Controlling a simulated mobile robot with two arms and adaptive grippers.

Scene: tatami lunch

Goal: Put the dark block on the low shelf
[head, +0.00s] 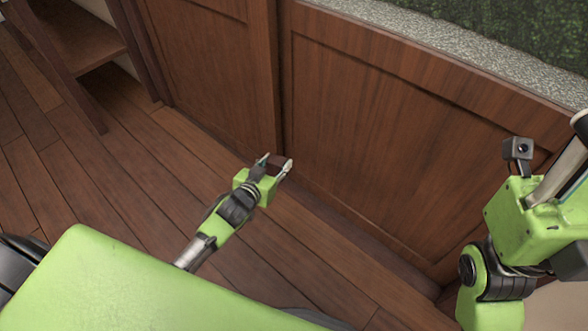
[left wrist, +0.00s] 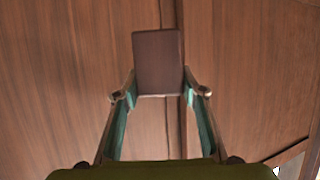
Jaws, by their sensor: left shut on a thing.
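The dark block (left wrist: 158,62) is a brown rectangular piece between the fingertips of my left gripper (left wrist: 159,96) in the left wrist view. In the head view, my left gripper (head: 276,164) is shut on the block (head: 275,159), which shows only as a small dark piece between the fingers. It is held in front of the wooden panels. A low wooden shelf (head: 88,48) stands at the upper left, well apart from the gripper. My right arm shows at the right edge, but its fingertips are not in view.
Brown wooden panels (head: 400,140) run along the far side, with a pale stone ledge (head: 450,45) beyond them. The plank floor (head: 120,190) is clear between my left gripper and the shelf. A dark upright post (head: 62,65) stands at the shelf's front.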

